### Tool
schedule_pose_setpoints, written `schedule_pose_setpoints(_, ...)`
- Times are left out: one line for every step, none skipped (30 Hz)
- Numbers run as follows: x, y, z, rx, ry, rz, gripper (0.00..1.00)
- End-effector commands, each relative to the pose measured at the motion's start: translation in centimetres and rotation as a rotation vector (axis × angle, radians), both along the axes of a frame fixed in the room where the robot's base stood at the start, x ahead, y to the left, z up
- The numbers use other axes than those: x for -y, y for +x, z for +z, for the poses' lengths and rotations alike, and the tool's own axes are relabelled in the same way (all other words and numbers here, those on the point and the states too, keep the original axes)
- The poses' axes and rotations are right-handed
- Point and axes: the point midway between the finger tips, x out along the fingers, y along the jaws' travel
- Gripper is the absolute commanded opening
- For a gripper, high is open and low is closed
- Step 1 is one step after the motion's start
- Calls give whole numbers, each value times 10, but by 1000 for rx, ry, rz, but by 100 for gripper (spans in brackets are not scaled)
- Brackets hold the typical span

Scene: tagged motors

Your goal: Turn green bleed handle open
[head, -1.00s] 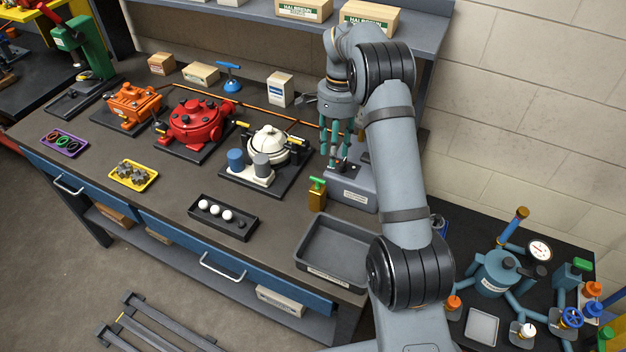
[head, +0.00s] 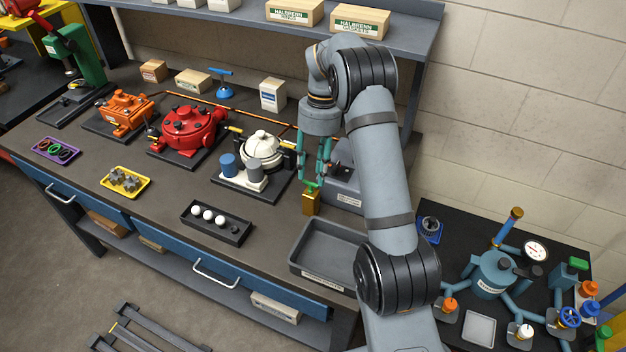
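The green handle (head: 309,187) sits on top of a small brass block (head: 311,205) on the workbench, in front of the grey labelled unit. My gripper (head: 313,180) points down from above, with its teal fingertips right at the handle. The fingers stand apart, one toward each side of the handle. They partly cover it, and I cannot tell whether they touch it or exactly how it is turned.
A grey tray (head: 307,269) lies in front of the brass block. A cream pump (head: 262,143) with blue and grey cylinders stands to the left, and the grey labelled unit (head: 350,199) to the right. A blue valve manifold (head: 492,278) is on the right table.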

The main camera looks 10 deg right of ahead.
Motion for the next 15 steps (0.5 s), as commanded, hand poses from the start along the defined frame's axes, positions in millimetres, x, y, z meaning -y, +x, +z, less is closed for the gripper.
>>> schedule_pose_setpoints(-1,-2,-7,-4,0,2,37)
schedule_pose_setpoints(-2,-3,-11,-4,0,0,37)
schedule_pose_setpoints(-2,-4,-17,-3,1,1,37)
schedule_pose_setpoints(-3,-4,-20,-3,0,1,37)
schedule_pose_setpoints(-3,-5,-24,-2,1,1,37)
schedule_pose_setpoints(-4,-5,-27,-2,0,0,37)
schedule_pose_setpoints(-4,-5,-29,-1,-1,0,37)
schedule_pose_setpoints(-4,-5,-31,0,0,0,37)
schedule_pose_setpoints(-4,-6,-33,0,0,0,37)
schedule_pose_setpoints(-4,-6,-34,0,0,0,37)
schedule_pose_setpoints(-4,-6,-35,1,0,1,37)
schedule_pose_setpoints(-5,-6,-36,2,0,1,37)
schedule_pose_setpoints(-5,-6,-36,2,0,1,37)
schedule_pose_setpoints(-5,-6,-36,2,0,1,37)
schedule_pose_setpoints(-5,-6,-36,2,0,1,37)
